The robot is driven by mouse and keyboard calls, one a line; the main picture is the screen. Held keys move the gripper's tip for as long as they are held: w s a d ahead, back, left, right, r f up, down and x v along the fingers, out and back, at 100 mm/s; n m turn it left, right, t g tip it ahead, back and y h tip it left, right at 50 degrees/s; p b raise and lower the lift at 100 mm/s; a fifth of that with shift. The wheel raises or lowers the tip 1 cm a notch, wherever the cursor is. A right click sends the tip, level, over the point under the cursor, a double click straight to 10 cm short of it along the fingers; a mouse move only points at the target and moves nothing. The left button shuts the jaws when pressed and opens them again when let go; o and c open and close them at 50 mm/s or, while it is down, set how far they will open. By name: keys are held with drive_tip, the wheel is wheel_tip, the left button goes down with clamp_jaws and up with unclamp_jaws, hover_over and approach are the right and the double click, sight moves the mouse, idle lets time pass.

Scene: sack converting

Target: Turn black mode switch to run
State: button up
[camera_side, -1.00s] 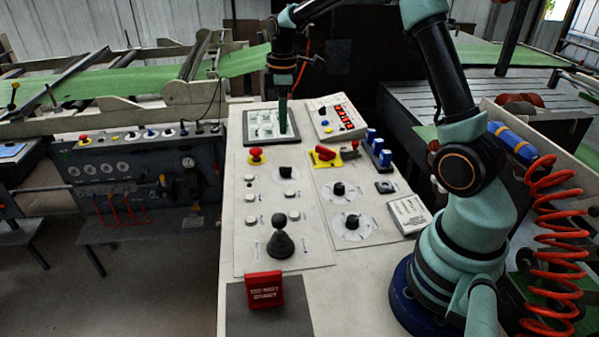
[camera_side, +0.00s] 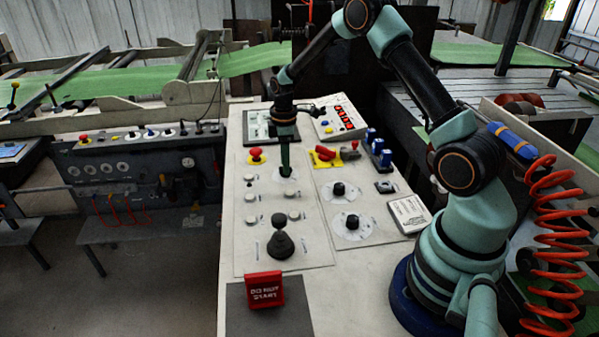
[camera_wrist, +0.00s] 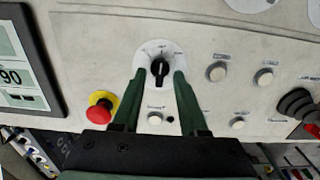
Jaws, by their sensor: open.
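The black mode switch (camera_wrist: 160,67) is a small knob on a white plate in the wrist view. Its white pointer mark faces roughly toward the top of that view. My gripper (camera_wrist: 161,75) is open, with one dark green finger on each side of the knob. I cannot tell whether either finger touches it. In the side view my gripper (camera_side: 286,172) points down at the switch's place on the panel and hides the knob. The labels around the switch are too small to read.
A red emergency button (camera_wrist: 99,112) on a yellow base sits close to my left finger. White buttons (camera_wrist: 217,72) lie to the right. A black joystick (camera_side: 280,240) and a red sign (camera_side: 264,289) stand nearer the front. A screen (camera_side: 258,126) lies behind.

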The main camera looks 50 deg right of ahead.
drive_tip(key=shift+f, duration=0.4)
drive_tip(key=shift+c, duration=0.3)
clamp_jaws()
drive_tip(key=m, duration=0.4)
drive_tip(key=shift+m, duration=2.5)
